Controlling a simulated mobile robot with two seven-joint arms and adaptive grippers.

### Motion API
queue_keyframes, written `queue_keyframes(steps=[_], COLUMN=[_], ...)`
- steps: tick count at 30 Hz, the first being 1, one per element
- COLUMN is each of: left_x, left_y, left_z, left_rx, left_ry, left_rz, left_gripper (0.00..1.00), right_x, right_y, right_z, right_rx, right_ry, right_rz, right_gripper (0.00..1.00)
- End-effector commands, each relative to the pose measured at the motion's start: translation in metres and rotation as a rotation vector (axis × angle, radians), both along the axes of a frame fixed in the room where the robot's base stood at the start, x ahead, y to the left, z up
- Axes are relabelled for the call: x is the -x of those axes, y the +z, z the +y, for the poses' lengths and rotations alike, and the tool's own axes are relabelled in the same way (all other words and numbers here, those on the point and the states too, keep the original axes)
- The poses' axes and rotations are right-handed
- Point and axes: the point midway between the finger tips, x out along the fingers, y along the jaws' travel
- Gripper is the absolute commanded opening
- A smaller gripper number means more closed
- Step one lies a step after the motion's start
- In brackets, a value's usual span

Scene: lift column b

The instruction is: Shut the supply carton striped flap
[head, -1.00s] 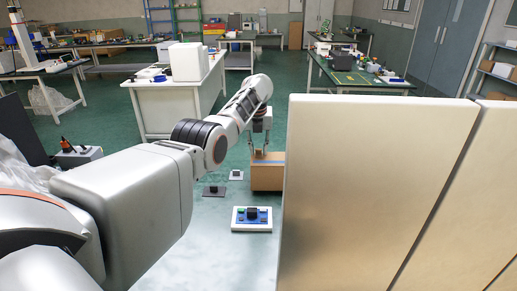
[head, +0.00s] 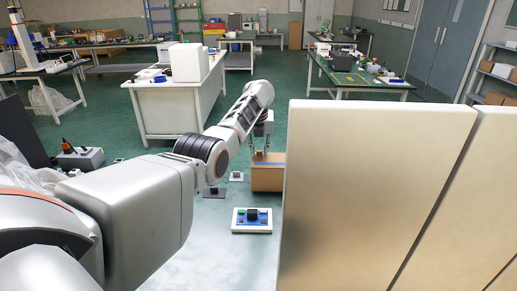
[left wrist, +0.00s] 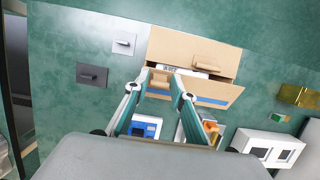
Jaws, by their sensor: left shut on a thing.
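The supply carton (head: 267,178) is a brown cardboard box on the pale bench, partly hidden by the large pale panel in the head view. In the left wrist view the carton (left wrist: 190,46) shows from above with a gap in its top and a white label inside. Its striped flap (left wrist: 222,90) carries a blue stripe and stands tilted at the near side. My left gripper (head: 260,155) is at the carton's top. In the left wrist view its fingers (left wrist: 162,77) are shut on a tan tab at the flap's left part. My right gripper is out of view.
A large pale panel (head: 370,190) fills the right foreground close to the carton. A button box (head: 252,219) stands in front of the carton. Two small plates with handles (head: 236,177) (head: 214,192) lie to its left. The bench (head: 215,255) is clear nearer to me.

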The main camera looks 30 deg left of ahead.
Motion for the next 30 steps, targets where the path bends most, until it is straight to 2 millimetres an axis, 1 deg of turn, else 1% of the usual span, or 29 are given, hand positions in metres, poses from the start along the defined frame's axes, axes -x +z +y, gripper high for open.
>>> queue_keyframes(steps=[7,14,19,27,30], left_x=[-0.001,-0.001,0.0,0.01,0.016], left_y=[0.0,-0.002,-0.003,-0.007,-0.008], left_z=[-0.001,-0.002,-0.003,-0.008,-0.009], left_rx=[-0.018,-0.032,-0.047,-0.088,-0.107], left_ry=[-0.001,-0.003,-0.004,-0.006,-0.005], left_rz=[-0.024,-0.045,-0.066,-0.128,-0.155], left_gripper=[0.03,0.03,0.03,0.03,0.03], right_x=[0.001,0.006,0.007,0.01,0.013], right_y=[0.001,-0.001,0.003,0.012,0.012], right_z=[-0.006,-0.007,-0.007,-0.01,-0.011], right_rx=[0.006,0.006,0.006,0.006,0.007], right_ry=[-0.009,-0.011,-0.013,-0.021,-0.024], right_rz=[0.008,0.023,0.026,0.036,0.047], right_gripper=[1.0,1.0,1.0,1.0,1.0])
